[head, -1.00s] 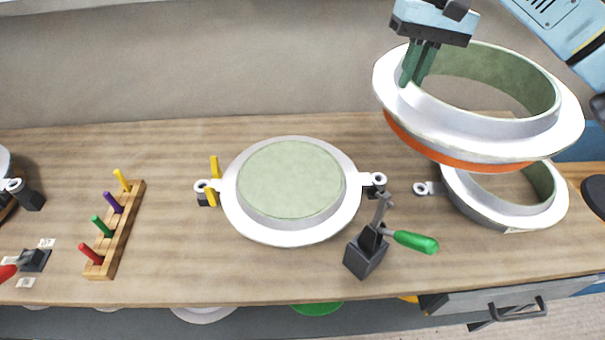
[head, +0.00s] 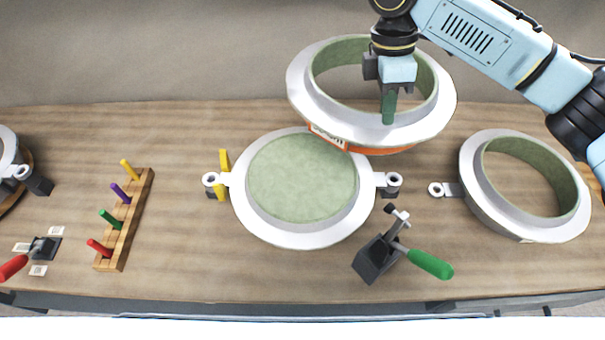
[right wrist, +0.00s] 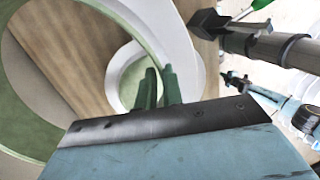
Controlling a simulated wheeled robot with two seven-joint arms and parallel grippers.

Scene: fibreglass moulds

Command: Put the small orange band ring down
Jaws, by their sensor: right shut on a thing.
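The orange band ring (head: 303,92) is a pale grey flanged ring with a green inner wall and an orange band (head: 385,150) under its flange. My right gripper (head: 389,106) is shut on the ring's near wall, fingers pointing down. The ring hangs in the air over the back of the middle mould, hiding part of its far right edge. The middle mould (head: 302,190) is a round pale piece with a green top and a lug on each side. In the right wrist view, the fingers (right wrist: 157,88) show beside a curved white rim. My left gripper is not in view.
Another grey ring (head: 482,205) with a green inside lies on the bench at right. A green-handled clamp (head: 380,258) stands front right of the middle mould. A wooden peg rack (head: 115,250) and a red-handled clamp (head: 40,250) are at left. Bench between rack and mould is mostly clear.

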